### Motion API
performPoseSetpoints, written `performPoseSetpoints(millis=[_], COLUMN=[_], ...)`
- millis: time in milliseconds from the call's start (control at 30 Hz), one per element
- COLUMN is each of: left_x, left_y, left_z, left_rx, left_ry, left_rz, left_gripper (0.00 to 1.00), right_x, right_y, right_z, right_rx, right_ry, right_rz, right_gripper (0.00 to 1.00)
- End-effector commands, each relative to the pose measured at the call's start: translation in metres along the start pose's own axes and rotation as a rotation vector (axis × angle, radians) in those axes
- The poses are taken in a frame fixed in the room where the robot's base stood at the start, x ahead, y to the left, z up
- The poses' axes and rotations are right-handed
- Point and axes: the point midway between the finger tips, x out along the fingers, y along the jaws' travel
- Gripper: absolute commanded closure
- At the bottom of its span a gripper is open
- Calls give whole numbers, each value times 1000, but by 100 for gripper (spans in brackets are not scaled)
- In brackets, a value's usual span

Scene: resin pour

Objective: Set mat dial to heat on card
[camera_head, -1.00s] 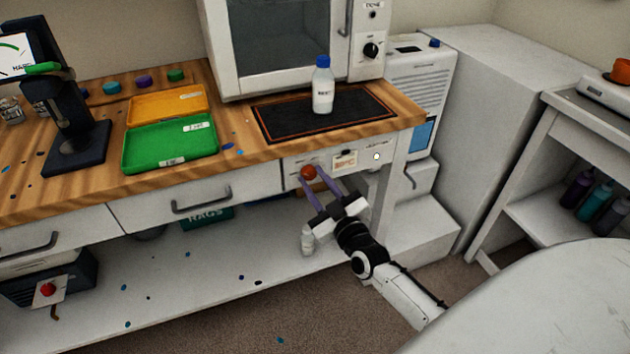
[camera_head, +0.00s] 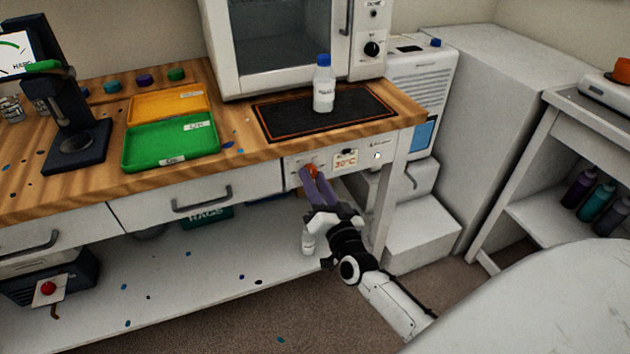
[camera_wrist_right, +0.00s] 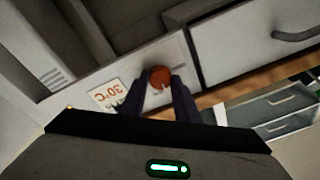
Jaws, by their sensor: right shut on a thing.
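The orange-red dial (camera_head: 311,170) is on the white panel under the bench top, below the black heat mat (camera_head: 290,121). It also shows in the right wrist view (camera_wrist_right: 160,77), between my fingertips. My right gripper (camera_head: 313,176) is shut on the dial, its purple fingers on either side of it. The card (camera_head: 345,160) beside the dial reads 30°C; it appears upside down in the right wrist view (camera_wrist_right: 107,95). A white bottle with a blue cap (camera_head: 323,88) stands on the mat. My left gripper is not in view.
A green tray (camera_head: 170,162) and a yellow tray (camera_head: 168,103) lie left of the mat. A drawer with a handle (camera_head: 201,203) is left of the panel. A small white bottle (camera_head: 308,243) stands on the lower shelf near my right arm.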

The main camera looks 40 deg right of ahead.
Motion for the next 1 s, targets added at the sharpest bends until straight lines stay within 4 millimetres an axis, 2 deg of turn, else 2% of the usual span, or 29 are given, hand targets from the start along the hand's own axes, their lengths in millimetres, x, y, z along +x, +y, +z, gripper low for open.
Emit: performPoseSetpoints(millis=[500,1000], left_x=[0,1], left_y=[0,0], left_z=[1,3], left_rx=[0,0], left_ry=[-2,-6], left_rz=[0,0], left_gripper=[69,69], right_x=[0,0], right_y=[-1,-2], right_z=[1,1], right_rx=[408,533], right_ry=[26,34], right_rz=[41,53], right_gripper=[94,94])
